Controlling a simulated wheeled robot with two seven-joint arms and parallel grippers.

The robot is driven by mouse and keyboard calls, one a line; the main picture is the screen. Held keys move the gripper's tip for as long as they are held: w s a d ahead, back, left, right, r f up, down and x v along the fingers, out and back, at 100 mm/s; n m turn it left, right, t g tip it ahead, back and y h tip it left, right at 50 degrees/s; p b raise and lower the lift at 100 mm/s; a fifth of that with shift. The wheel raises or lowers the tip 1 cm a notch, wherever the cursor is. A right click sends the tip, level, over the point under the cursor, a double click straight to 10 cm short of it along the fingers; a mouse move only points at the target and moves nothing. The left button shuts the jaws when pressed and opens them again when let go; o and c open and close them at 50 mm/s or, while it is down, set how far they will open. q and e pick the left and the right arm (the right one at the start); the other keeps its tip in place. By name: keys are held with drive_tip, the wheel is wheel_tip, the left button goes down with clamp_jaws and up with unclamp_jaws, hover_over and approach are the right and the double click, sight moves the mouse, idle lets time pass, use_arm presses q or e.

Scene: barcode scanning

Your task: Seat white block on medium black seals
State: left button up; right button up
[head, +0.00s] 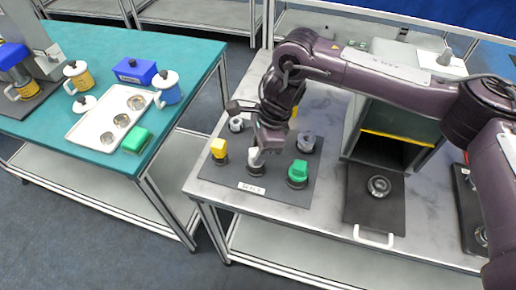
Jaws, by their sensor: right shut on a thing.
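My right gripper (262,144) reaches down over the dark mat and is shut on the white block (255,158). The white block is upright directly above a black round seal (255,171) at the mat's front middle. I cannot tell whether the block touches the seal or is just above it. A yellow block (218,147) stands on a black base to the left. A green block (298,169) stands on a black base to the right. Grey round pieces sit behind, one at the left (236,124) and one at the right (306,143). My left gripper is not in view.
The dark mat (276,194) lies on a grey table. To the right is an open box (393,137) with a black handled plate (372,212) before it. A separate teal table (110,52) at left holds a white tray (90,132) and mugs.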

drive_tip(key=shift+f+b, duration=0.35)
drive_tip(key=shift+b, duration=0.05)
drive_tip(key=o, duration=1)
drive_tip(key=shift+r, duration=0.1)
drive_tip(key=shift+o, duration=0.6)
drive_tip(key=shift+o, duration=1.3)
drive_tip(key=shift+r+p, duration=1.95)
drive_tip(key=shift+r, duration=1.8)
drive_tip(key=shift+f, duration=0.1)
